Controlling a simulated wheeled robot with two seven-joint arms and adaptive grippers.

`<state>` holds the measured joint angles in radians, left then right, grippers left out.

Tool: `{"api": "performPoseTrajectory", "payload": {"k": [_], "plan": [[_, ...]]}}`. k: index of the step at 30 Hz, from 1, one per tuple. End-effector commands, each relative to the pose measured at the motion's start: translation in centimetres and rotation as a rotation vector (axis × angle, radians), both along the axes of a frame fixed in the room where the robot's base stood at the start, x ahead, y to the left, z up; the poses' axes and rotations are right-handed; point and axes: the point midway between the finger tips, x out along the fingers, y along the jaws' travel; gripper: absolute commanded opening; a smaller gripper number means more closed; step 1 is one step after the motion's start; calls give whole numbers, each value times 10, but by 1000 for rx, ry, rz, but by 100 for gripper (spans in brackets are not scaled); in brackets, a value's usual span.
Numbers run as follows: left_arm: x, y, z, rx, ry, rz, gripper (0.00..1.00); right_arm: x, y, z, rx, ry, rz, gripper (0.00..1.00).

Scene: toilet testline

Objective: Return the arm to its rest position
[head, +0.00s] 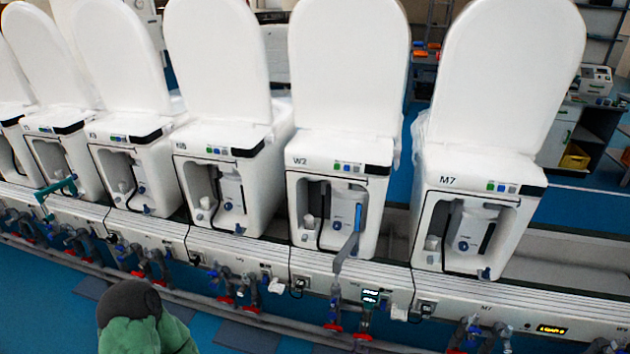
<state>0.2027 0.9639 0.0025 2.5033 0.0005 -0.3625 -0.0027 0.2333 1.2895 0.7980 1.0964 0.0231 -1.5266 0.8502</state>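Part of my own arm (140,318), green with a dark grey rounded cap, shows at the bottom left edge of the head view. It is in front of the blue floor, apart from the toilets. A row of white toilets with raised lids runs across the view. The toilet marked W2 (313,161) stands near the middle and the toilet marked M7 (450,182) stands to its right.
A long white test bench (240,247) carries the toilets, with grey pipes and red valve parts along its front. A blue-grey strap or hose (347,247) hangs at W2. A teal pipe (55,188) shows at left. Blue floor (40,300) is open in front.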

Motion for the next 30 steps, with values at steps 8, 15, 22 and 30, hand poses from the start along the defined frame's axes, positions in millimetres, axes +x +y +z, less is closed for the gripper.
{"api": "performPoseTrajectory", "payload": {"k": [8,15,22,30], "plan": [[0,0,23,0,0,0,40,-26,19,10,-129,405,241,55],[0,0,40,0,0,0,40,-93,37,37,-227,712,520,55],[0,0,55,0,0,0,40,-190,52,86,-291,956,840,55],[0,0,66,0,0,0,40,-285,60,139,-314,1112,1126,55]]}}
